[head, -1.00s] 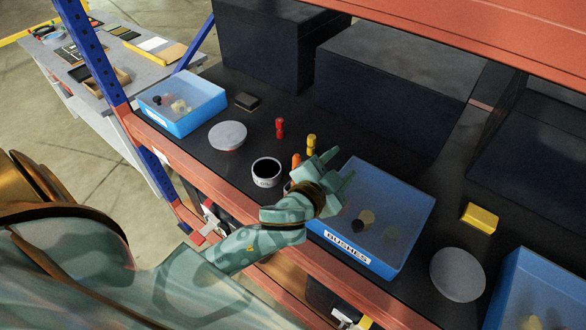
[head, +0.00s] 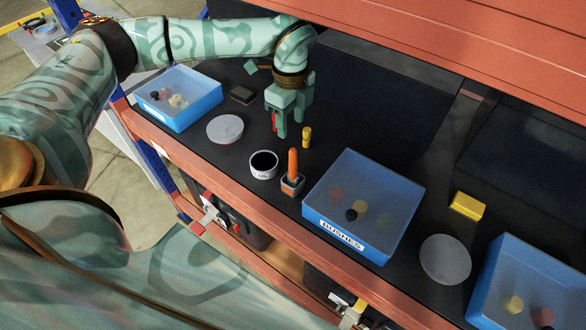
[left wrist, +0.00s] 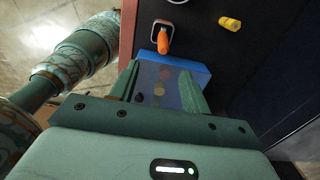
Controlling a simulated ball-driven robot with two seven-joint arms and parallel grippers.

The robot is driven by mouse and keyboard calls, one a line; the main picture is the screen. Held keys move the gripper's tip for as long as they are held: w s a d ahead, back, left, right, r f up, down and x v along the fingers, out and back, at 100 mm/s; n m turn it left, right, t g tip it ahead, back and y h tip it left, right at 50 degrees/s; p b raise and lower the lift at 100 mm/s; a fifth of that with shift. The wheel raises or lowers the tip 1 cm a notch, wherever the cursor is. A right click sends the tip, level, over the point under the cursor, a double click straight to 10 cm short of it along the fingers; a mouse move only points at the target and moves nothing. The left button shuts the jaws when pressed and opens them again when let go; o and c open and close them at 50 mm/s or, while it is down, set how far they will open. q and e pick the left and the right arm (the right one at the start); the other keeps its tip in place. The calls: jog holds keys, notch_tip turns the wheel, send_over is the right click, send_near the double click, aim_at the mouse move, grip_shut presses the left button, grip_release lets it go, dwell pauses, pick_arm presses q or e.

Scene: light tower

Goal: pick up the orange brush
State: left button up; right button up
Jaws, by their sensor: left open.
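The orange brush (head: 292,163) stands upright in a small dark square holder (head: 291,185), between the round white-rimmed cup (head: 263,165) and the blue bin labelled BUSHES (head: 340,226). My left gripper (head: 294,126) points down, open and empty, beyond the brush near the red and yellow pieces. It is apart from the brush. In the left wrist view its open fingers (left wrist: 158,72) have the blue bin (left wrist: 166,75) showing between them, and the brush (left wrist: 163,42) shows past the fingertips. My right gripper is in neither view.
A yellow peg (head: 306,137) stands just behind the brush, and a red peg (head: 274,122) is partly hidden by my gripper. A white disc (head: 225,129) lies left of the cup. A red shelf beam (head: 450,50) hangs above. Dark shelf surface is free behind the bin.

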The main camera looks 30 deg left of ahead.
aim_at(293, 149)
pick_arm(q)
notch_tip(293, 149, down, 8)
jog(key=shift+f+p, duration=0.15)
jog(key=shift+p, duration=0.3)
jog(key=f, duration=0.3)
jog(key=f+p, duration=0.1)
jog(key=shift+w+f, duration=0.2)
jog(key=shift+w, duration=0.15)
jog(key=shift+f, duration=0.5)
jog(key=shift+c, duration=0.4)
grip_shut()
